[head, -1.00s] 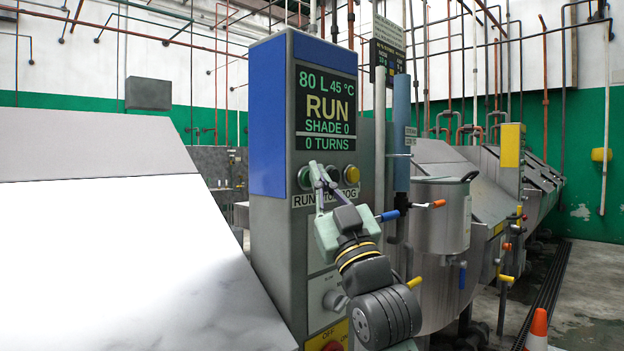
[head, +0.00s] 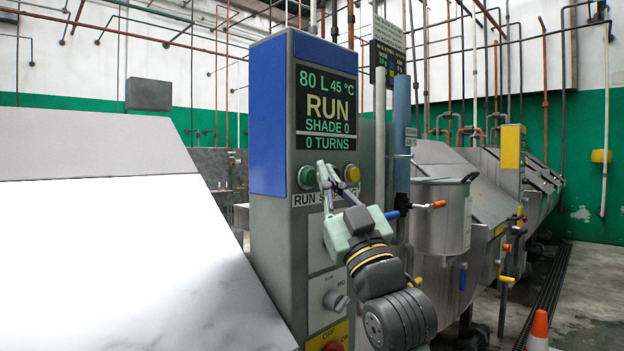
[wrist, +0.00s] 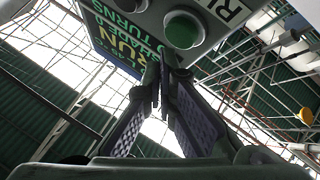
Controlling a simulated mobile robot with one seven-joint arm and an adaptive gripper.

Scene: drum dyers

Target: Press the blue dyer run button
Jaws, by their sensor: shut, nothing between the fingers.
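The blue dyer's control cabinet (head: 270,120) is grey with a blue panel and stands at the middle of the head view. Its screen (head: 327,105) reads 80 L 45 °C, RUN, SHADE 0, 0 TURNS. The green run button (head: 307,177) is at the left of the row below, above the label's word RUN. A green button also shows in the wrist view (wrist: 182,29), just beyond the fingertips. My gripper (head: 327,169) is shut and empty, its tips just right of the run button in the head view, covering the middle of the row. Contact cannot be told.
A yellow button (head: 352,173) sits right of my fingers. A selector knob (head: 336,300) is lower on the cabinet. A steel pot (head: 441,215) and orange-tipped lever (head: 438,204) stand to the right. A sloping pale surface (head: 120,240) fills the left. A cone (head: 538,330) stands at lower right.

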